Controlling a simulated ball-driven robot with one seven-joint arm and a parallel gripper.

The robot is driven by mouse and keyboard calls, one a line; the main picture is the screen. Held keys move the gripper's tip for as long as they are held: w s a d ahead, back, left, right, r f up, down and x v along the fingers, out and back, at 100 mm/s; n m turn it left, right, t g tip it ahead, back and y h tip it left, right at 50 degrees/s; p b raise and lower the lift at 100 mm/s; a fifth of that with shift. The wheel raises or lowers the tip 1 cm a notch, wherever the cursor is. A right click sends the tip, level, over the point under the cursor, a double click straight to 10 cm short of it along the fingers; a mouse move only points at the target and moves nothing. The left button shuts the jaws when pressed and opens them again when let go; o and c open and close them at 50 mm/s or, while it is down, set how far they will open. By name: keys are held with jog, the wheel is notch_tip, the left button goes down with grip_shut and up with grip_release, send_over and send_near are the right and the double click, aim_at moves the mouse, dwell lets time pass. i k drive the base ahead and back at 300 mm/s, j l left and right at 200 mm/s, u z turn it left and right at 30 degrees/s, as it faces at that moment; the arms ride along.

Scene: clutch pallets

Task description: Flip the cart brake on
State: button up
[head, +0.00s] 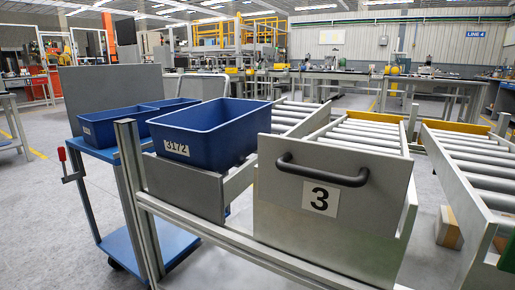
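A cart (88,150) with blue shelves and a grey upright panel stands at the left. A small lever with a red grip (62,154) sticks up at the cart's left side, on a grey bracket (72,177); it looks like the brake lever. The grip points upward. Whether this position means on or off cannot be told. The cart's lower blue shelf (150,250) is partly hidden by a metal frame post. My gripper is not in view.
A roller rack (190,222) stands in front and right of the cart. It has a grey front panel marked 3 with a black handle (322,170). A blue bin marked 3172 (210,130) sits beside the panel. Grey floor (35,230) is open left of the cart.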

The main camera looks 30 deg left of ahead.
aim_at(61, 150)
jog(key=u, duration=1.95)
jog(key=i+j+z, duration=0.1)
jog(key=i, duration=0.4)
jog(key=i+j+z, duration=0.1)
jog(key=i, duration=0.45)
jog(key=i+j+z, duration=0.1)
jog(key=i, duration=0.4)
jog(key=i+j, duration=0.35)
jog(key=i, duration=0.15)
jog(key=i+j+z, duration=0.15)
jog(key=i, duration=0.35)
